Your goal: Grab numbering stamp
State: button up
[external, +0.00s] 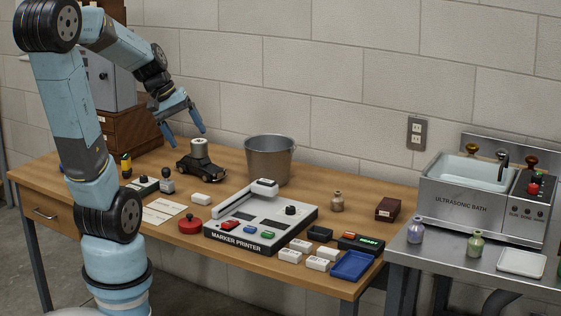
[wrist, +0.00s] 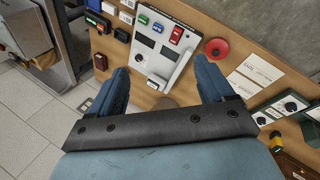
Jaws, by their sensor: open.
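What looks like the numbering stamp (external: 167,184) is a small grey block with a dark round handle. It stands upright on the wooden table in the external view, between a small knobbed box and a toy car. My gripper (external: 186,133) is open and empty, its fingers spread and pointing down. It hangs well above the table, higher than the stamp and near the car. In the wrist view the open fingers (wrist: 162,78) frame the table and marker printer. I cannot make out the stamp there; the gripper body hides part of the table.
A black toy car (external: 203,165) with a grey cylinder on it and a metal bucket (external: 269,160) stand close by. The marker printer (external: 258,225), red round knob (external: 190,226), paper card (external: 163,211) and knobbed box (external: 143,186) lie around. The ultrasonic bath (external: 465,205) is at right.

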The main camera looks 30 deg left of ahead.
jog(key=w+a+f+n+t+h, duration=0.1)
jog(key=w+a+f+n+h, duration=0.3)
jog(key=w+n, duration=0.3)
jog(key=n+t+y, duration=0.6)
jog(key=n+t, duration=0.4)
jog(key=n, duration=1.1)
send_near(166, 180)
jog(key=shift+g, duration=0.3)
jog(key=x, duration=0.7)
jog(key=shift+r, duration=0.2)
jog(key=shift+r+x, duration=0.15)
jog(key=shift+x, duration=1.2)
jog(key=shift+r+x, duration=0.15)
jog(key=shift+x, duration=1.2)
jog(key=shift+w+a, duration=0.15)
jog(key=shift+c, duration=0.3)
jog(key=c, duration=1.1)
